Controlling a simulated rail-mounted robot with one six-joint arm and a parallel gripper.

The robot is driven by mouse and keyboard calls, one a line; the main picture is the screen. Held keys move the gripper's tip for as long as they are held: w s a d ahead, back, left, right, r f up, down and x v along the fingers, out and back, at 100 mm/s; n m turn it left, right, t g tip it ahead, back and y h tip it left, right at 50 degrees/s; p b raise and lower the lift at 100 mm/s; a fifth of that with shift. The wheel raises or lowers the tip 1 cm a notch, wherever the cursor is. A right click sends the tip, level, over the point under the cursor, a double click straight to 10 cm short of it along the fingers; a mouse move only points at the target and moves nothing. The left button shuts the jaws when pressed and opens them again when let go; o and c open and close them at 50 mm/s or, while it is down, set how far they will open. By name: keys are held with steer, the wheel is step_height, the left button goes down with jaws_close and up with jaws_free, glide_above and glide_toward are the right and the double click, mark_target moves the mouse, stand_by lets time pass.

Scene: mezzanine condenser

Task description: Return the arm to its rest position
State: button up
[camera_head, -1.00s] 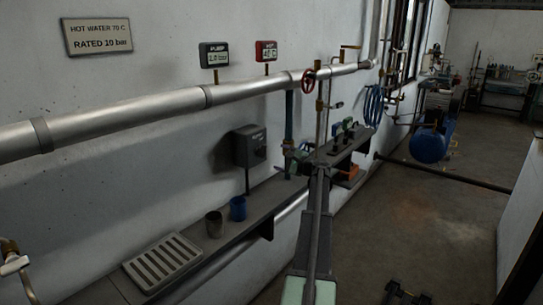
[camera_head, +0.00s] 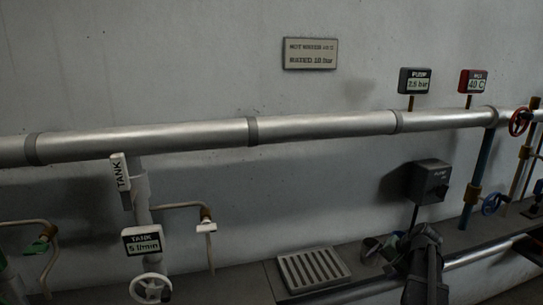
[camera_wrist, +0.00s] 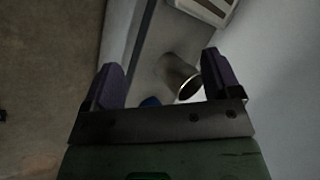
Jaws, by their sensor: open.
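My arm (camera_head: 425,268) rises at the lower right of the head view, in front of the ledge under the grey box. In the wrist view my gripper (camera_wrist: 163,68) has its two dark fingers wide apart, with nothing held between them. A grey metal cup (camera_wrist: 180,77) stands beyond the fingers, near the right one, and appears apart from them. A blue cup (camera_wrist: 150,102) shows partly above the gripper's crossbar. In the head view the grey cup (camera_head: 370,247) is just left of my arm. The arm covers part of the ledge there.
A slatted tray (camera_head: 312,269) lies on the ledge left of the arm. The grey wall box (camera_head: 430,182), blue pipe (camera_head: 477,180) and red valve wheel (camera_head: 520,121) are close to the arm's right and above. A long steel pipe (camera_head: 325,126) crosses the wall. Open floor (camera_wrist: 45,80) shows in the wrist view.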

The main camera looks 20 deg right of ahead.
steer(key=s+a+n+g+h, duration=0.1)
steer(key=s+a+n+g, duration=0.1)
steer(key=a, duration=1)
steer(key=s+a+n+g+h+p, duration=0.1)
steer(key=a+n, duration=0.4)
steer(key=a, duration=0.8)
steer(key=s+a+f+n+g+h, duration=0.1)
steer(key=s+a+n, duration=0.3)
steer(key=a, duration=0.9)
steer(key=shift+s+g, duration=0.2)
steer(key=shift+g, duration=0.7)
